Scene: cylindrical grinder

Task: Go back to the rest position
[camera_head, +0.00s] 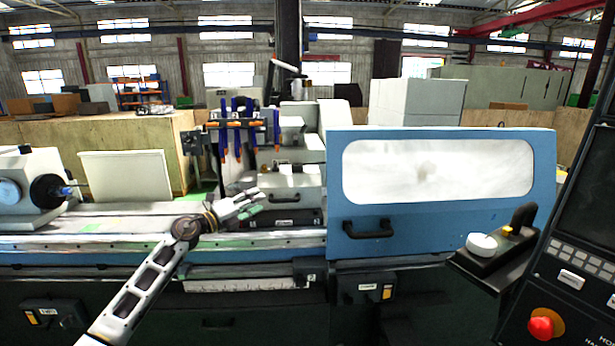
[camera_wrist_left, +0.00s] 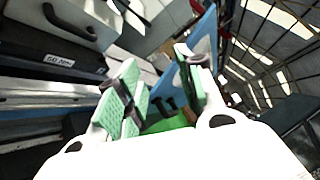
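My left gripper (camera_head: 252,204) is in front of the grinder's open work area, left of the blue door, in the head view. Its arm comes up from the lower left. In the left wrist view its two green-padded fingers (camera_wrist_left: 160,98) stand apart with nothing between them. It holds nothing and appears clear of the machine. My right gripper does not show in either view.
The blue sliding door (camera_head: 450,215) with its window and black handle (camera_head: 368,229) covers the right part of the grinder. A workhead (camera_head: 30,190) stands at the left. A control panel with a red button (camera_head: 545,324) is at the lower right, beside a small black shelf (camera_head: 490,262).

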